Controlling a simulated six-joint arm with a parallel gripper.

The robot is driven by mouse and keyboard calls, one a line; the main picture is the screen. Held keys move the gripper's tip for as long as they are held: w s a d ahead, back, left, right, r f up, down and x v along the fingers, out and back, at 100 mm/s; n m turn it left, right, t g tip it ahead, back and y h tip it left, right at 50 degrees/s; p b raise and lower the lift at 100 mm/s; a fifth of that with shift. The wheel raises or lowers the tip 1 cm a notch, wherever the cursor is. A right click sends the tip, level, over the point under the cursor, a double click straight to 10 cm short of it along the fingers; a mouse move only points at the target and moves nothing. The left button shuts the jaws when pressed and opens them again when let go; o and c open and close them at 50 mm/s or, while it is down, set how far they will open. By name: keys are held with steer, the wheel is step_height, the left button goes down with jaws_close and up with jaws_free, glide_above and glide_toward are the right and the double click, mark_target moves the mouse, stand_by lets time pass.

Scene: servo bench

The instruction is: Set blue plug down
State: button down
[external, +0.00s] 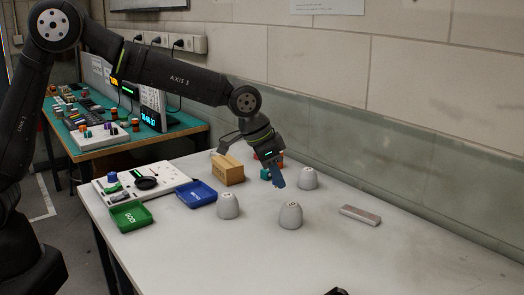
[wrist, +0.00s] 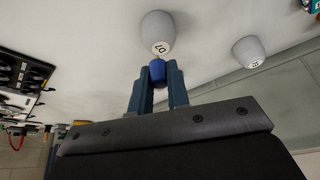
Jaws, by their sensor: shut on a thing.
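My gripper (wrist: 158,78) is shut on the blue plug (wrist: 158,70), which sits between the fingertips in the wrist view. In the external view my gripper (external: 278,181) points down over the table, among the grey cups; the plug cannot be told apart from the bluish fingers there. In the wrist view a grey cup (wrist: 157,27) with a printed number lies just beyond the plug. Whether the plug touches the cup or the table cannot be told.
Grey cups (external: 228,206), (external: 291,216) and (external: 308,180) stand around my gripper. A wooden block (external: 228,172), blue tray (external: 197,194), green tray (external: 131,217) and white panel (external: 172,172) are left. A grey bar (external: 360,215) lies right. The front table is mostly clear.

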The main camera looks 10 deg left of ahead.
steer(key=w+d+n, duration=0.1)
steer(key=d+n, duration=0.1)
steer(key=d, duration=1.2)
steer(key=t, duration=0.1)
glide_above(335, 201)
steer(key=a, duration=0.1)
steer(key=f, duration=0.4)
steer(key=s+f, duration=0.1)
steer(key=f, duration=0.1)
steer(key=shift+a+f, duration=0.1)
steer(key=shift+f, duration=0.15)
steer(key=shift+w+f, duration=0.15)
steer(key=shift+f, duration=1.9)
steer(key=shift+f, duration=0.15)
steer(key=c, duration=1.4)
jaws_free()
steer(key=shift+o, duration=0.2)
